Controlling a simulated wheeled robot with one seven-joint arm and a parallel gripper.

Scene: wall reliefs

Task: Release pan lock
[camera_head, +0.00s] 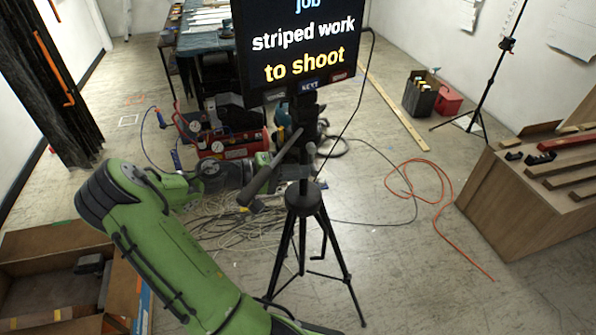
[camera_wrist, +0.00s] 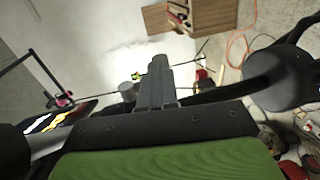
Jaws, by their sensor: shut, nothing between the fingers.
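A black tripod (camera_head: 304,200) stands on the floor and carries a screen (camera_head: 296,45) with lit text. Its pan handle (camera_head: 268,172) slants down to the left from the head. A small knob (camera_head: 310,148) shows beside the column under the head; I cannot tell whether it is the pan lock. My gripper (camera_wrist: 160,62) is shut and empty, its grey fingers together. It is close to the tripod head, with the column and a round black part (camera_wrist: 277,80) to its right. A grey cylinder (camera_wrist: 127,90) shows just left of the fingers. Contact cannot be judged.
A red compressor (camera_head: 228,146) and coiled cables (camera_head: 225,225) lie behind and left of the tripod. An orange cord (camera_head: 440,195) lies on the right floor. A wooden crate (camera_head: 500,205) stands at right, an open cardboard box (camera_head: 60,255) at lower left.

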